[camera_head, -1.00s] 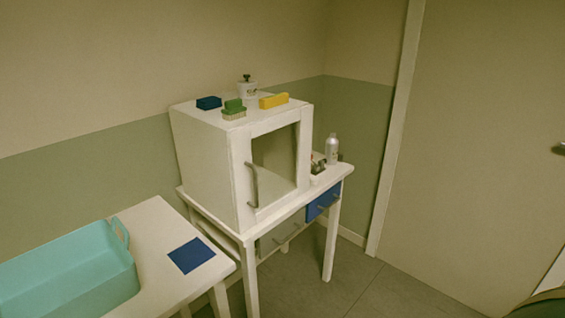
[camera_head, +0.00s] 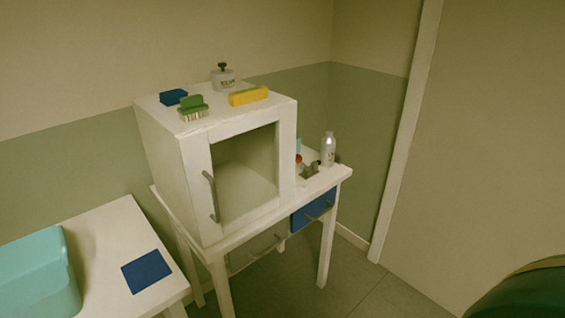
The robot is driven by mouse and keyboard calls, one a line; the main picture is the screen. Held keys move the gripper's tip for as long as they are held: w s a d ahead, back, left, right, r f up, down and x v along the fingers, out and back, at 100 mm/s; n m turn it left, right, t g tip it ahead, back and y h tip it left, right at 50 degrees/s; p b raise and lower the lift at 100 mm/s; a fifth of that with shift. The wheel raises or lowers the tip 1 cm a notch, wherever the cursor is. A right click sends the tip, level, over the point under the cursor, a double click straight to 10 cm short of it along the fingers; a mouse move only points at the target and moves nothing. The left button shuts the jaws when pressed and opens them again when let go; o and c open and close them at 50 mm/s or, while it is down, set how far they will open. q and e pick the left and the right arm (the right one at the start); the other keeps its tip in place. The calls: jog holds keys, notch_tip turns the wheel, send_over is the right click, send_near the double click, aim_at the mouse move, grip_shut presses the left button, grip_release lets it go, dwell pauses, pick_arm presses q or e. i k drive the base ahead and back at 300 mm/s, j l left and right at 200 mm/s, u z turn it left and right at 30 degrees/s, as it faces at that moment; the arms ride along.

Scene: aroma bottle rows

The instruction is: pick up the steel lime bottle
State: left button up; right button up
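A pale grey, steel-looking bottle (camera_head: 328,151) stands upright at the right end of the white table (camera_head: 338,176), to the right of the white cabinet. Its label is too small to read, so I cannot tell whether it is the lime one. Several small items stand beside it, among them one with a red-orange top (camera_head: 298,161) and a dark one (camera_head: 311,169). They are partly hidden by the cabinet's edge. Neither of my grippers is in view.
The white cabinet (camera_head: 162,150) with a door handle carries a blue block (camera_head: 173,97), a green brush (camera_head: 192,107), a yellow block (camera_head: 248,96) and a white pot (camera_head: 223,80). A teal bin (camera_head: 35,275) and blue mat (camera_head: 147,271) are on the left table.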

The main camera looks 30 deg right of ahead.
aim_at(327, 144)
jog(key=i+l, duration=0.1)
jog(key=l, duration=0.35)
jog(key=i+l, duration=0.1)
jog(key=l, duration=0.3)
jog(key=i+l, duration=0.1)
jog(key=l, duration=0.35)
jog(key=i+l, duration=0.1)
jog(key=l, duration=0.35)
jog(key=i+l, duration=0.1)
jog(key=l, duration=0.35)
